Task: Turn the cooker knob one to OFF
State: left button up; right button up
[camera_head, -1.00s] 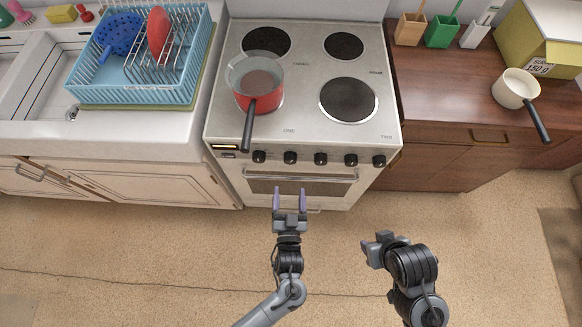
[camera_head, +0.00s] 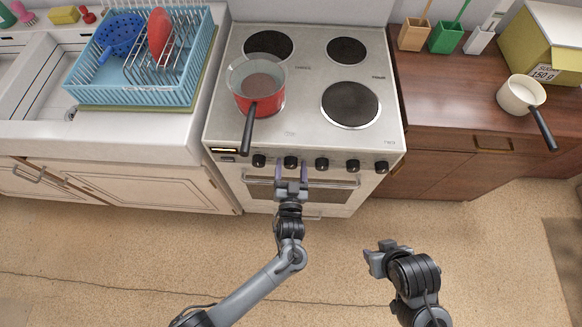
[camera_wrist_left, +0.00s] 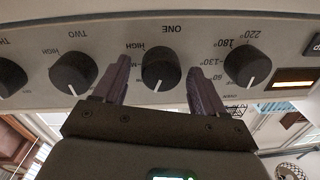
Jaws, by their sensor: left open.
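Cooker knob one (camera_wrist_left: 161,68) is a black round knob on the cooker's front panel, under an upside-down "ONE" label in the left wrist view. Its white pointer mark points down in that picture. In the head view it is the second knob from the left (camera_head: 290,161). My left gripper (camera_head: 291,168) is open in front of it. In the left wrist view its purple fingers (camera_wrist_left: 158,82) lie one on each side of the knob; I cannot tell if they touch it. My right gripper (camera_head: 382,256) hangs over the floor, away from the cooker.
Knob two (camera_wrist_left: 73,73) and the oven temperature knob (camera_wrist_left: 240,65) flank knob one closely. An oven handle bar (camera_head: 334,184) runs below the panel. A red pan (camera_head: 262,104) stands on the front left burner, its black handle (camera_head: 248,130) reaching over the front edge.

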pick_arm(q)
jog(key=shift+c, duration=0.3)
jog(key=c, duration=1)
jog(key=n, duration=0.2)
jog(key=shift+n, duration=0.3)
jog(key=shift+a+n+b, duration=0.1)
jog(key=shift+n+b, duration=0.2)
jog(key=shift+n, duration=0.8)
jog(key=o, duration=1.1)
jog(key=shift+c, duration=0.2)
